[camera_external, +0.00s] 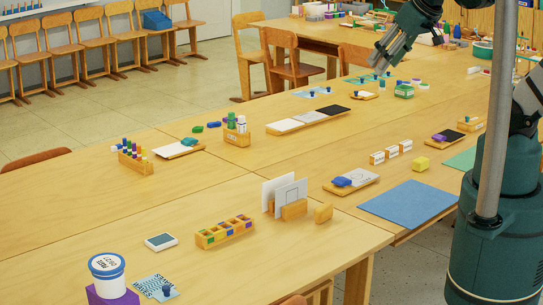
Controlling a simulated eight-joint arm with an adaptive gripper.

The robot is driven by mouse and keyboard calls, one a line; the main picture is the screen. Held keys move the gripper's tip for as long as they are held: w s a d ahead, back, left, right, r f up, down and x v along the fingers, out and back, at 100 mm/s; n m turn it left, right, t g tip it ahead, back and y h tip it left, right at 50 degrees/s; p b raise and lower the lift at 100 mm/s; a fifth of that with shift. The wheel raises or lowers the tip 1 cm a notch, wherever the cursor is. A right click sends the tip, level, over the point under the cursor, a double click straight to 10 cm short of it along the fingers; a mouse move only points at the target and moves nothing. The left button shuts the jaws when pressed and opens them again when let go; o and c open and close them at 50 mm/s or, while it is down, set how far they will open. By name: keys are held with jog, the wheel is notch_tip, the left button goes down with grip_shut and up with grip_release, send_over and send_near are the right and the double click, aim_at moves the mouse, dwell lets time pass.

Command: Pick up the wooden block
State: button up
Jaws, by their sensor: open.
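A small wooden block (323,213) stands on the near table, just right of a wooden holder (294,210) with upright white cards. A yellow cube (421,163) sits farther right, behind the blue mat; I cannot tell from its colour whether it is wood. My gripper (377,65) is at the upper right, above the far part of the tables, pointing down and left. It is open, with nothing seen in it, and well apart from both blocks.
A blue mat (409,204) lies near the right table edge. A compartment tray (225,232), a white tub (107,268), a pen rack (135,162) and a tray with a blue item (351,181) stand around. The left tabletop is mostly clear.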

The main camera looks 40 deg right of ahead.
jog(key=shift+c, duration=1)
jog(key=m+g+h+b, duration=0.4)
jog(key=m+g+b, duration=0.3)
jog(key=m+b, duration=0.85)
send_near(323, 205)
jog(key=shift+s+d+f+m, duration=0.1)
jog(key=shift+d+f+m, duration=0.15)
jog(key=shift+f, duration=0.3)
jog(key=shift+s+d+f+m, duration=0.1)
jog(key=shift+f+m, duration=0.1)
jog(key=shift+f, duration=0.35)
jog(key=shift+a+f+h, duration=0.1)
jog(key=shift+f+h, duration=0.2)
jog(key=shift+b+x, duration=0.3)
jog(key=shift+x, duration=1)
